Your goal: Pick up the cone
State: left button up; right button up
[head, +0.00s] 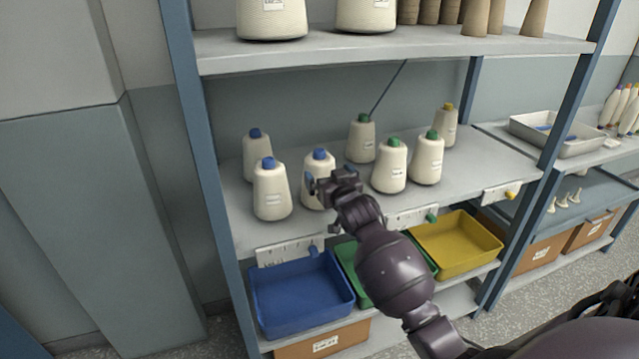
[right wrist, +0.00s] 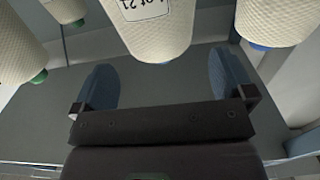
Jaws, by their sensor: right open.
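Several cream yarn cones stand upright on the middle shelf in the head view. Three have blue tops: one at the back left (head: 256,165), one at the front left (head: 271,195) and one (head: 313,195) beside my right gripper. Several others have green or yellow tops, such as the nearest green-topped cone (head: 388,172). My right gripper (head: 327,184) is open and empty, just in front of the third blue-topped cone and partly covering it. In the right wrist view a labelled cone (right wrist: 160,35) lies ahead, between the lines of the two spread fingers (right wrist: 164,86). My left gripper is not in view.
A blue bin (head: 300,295), a partly hidden green bin (head: 347,262) and a yellow bin (head: 457,243) sit below the cone shelf (head: 240,225). Blue shelf posts (head: 197,130) stand at the sides. Larger cones (head: 271,18) stand on the upper shelf. A metal tray (head: 570,138) is at right.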

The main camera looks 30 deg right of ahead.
aim_at(321, 165)
jog(key=shift+f+x, duration=0.15)
jog(key=shift+x, duration=1.45)
jog(key=shift+f+x, duration=0.2)
jog(key=shift+x, duration=1.4)
jog(key=c, duration=1.1)
